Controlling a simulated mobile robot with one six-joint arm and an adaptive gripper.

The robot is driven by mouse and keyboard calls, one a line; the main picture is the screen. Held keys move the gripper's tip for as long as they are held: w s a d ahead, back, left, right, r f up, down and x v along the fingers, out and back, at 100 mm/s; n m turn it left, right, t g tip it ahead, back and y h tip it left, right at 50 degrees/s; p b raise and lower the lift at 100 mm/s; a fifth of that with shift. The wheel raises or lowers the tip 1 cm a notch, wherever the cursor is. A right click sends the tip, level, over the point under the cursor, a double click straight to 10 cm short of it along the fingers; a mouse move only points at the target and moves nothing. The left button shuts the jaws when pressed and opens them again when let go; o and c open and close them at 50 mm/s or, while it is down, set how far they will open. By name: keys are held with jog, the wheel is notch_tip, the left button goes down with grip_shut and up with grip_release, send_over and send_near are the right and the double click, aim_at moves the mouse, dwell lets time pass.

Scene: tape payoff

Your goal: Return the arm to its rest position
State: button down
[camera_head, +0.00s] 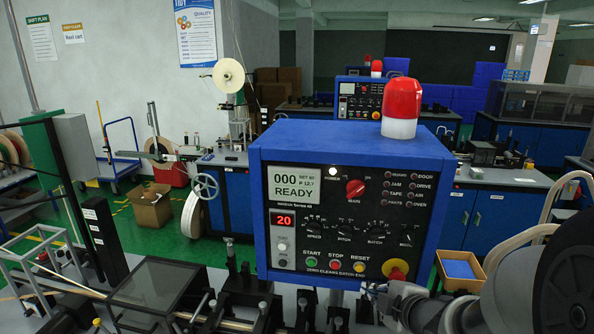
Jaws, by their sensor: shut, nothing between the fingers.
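My arm comes in from the lower right corner, with a large dark joint and a pale grey link in front of the right side of the control box. My gripper (372,288) is small in the picture, just below the control box's lower right corner. It points left and is shut and empty. The blue control box (257,215) stands in the middle. Its screen (294,178) reads "000 READY" and its red counter (284,220) reads 20. I cannot tell the exact gap between gripper and box.
A red beacon (402,100) stands on the box. A yellow-ringed red stop knob (396,268) is close above my arm. Black fixtures and rods (245,300) fill the bench front. A cardboard bin with blue contents (461,268) is behind my arm. Green floor shows at left.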

jog(key=s+d+r+m+g+h+b, duration=0.25)
jog(key=s+m+h+b, duration=0.2)
jog(key=s+m, duration=0.55)
jog(key=s+a+f+m+g+b, duration=0.1)
jog(key=s+a+m, duration=0.1)
jog(key=s, duration=0.4)
jog(key=s+a+f+m+g+y+b, duration=0.1)
jog(key=s+a+f+m+g, duration=0.1)
jog(key=s, duration=0.4)
jog(key=s+a+f+m+g+y+b, duration=0.1)
jog(key=s+a+m, duration=0.1)
jog(key=s, duration=0.4)
jog(key=shift+s+a+f, duration=0.25)
jog(key=shift+s+a, duration=0.05)
jog(key=shift+a, duration=0.5)
